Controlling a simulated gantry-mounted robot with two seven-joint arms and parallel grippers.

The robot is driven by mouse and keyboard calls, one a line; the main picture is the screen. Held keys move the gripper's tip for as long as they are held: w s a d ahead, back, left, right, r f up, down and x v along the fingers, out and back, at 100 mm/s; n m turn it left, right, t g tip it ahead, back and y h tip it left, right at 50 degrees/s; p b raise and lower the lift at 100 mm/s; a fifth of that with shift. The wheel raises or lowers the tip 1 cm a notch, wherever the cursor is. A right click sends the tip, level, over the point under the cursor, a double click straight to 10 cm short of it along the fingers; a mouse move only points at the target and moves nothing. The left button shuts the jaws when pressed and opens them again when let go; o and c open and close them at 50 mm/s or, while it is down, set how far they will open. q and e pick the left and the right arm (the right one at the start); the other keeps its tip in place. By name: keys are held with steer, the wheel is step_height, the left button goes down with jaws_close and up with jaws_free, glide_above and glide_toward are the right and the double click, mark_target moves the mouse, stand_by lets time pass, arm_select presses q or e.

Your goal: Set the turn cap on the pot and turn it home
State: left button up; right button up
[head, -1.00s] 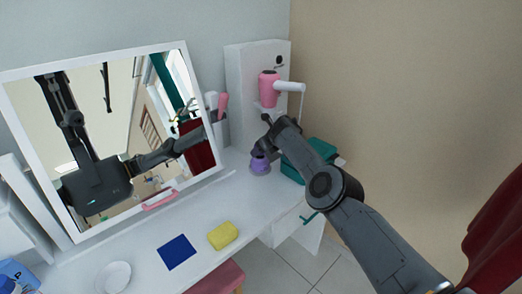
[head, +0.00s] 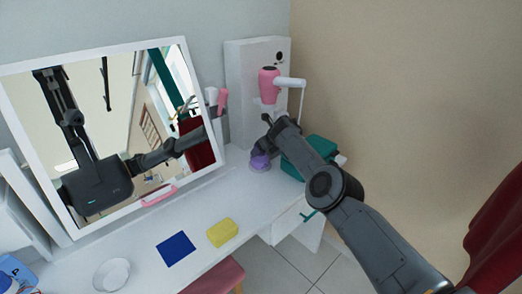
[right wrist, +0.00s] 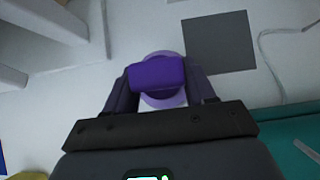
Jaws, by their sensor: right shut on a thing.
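The purple turn cap (right wrist: 157,73) sits between the two fingers of my right gripper (right wrist: 160,85), which is shut on it. The pot (right wrist: 160,55) is lighter purple and shows around and beneath the cap in the right wrist view. In the head view the pot (head: 260,164) stands on the white tabletop, with my right gripper (head: 258,150) right at it. The gripper partly covers the cap there. I cannot tell whether the cap touches the pot or how far it is turned. My left gripper is not in view.
A teal box (head: 310,153) stands close to the right of the pot. Behind are a pink hair dryer (head: 269,84) on a white stand and a mirror (head: 130,135). A yellow sponge (head: 222,232), a blue cloth (head: 176,249) and a white dish (head: 112,274) lie toward the front.

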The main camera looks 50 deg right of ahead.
steer(key=shift+r+p, duration=0.45)
steer(key=shift+r, duration=0.25)
stand_by(0.8)
steer(key=shift+f, duration=0.1)
stand_by(0.6)
steer(key=shift+f+b, duration=0.65)
steer(key=shift+f, duration=0.05)
steer(key=o, duration=1.1)
steer(key=shift+r, duration=0.1)
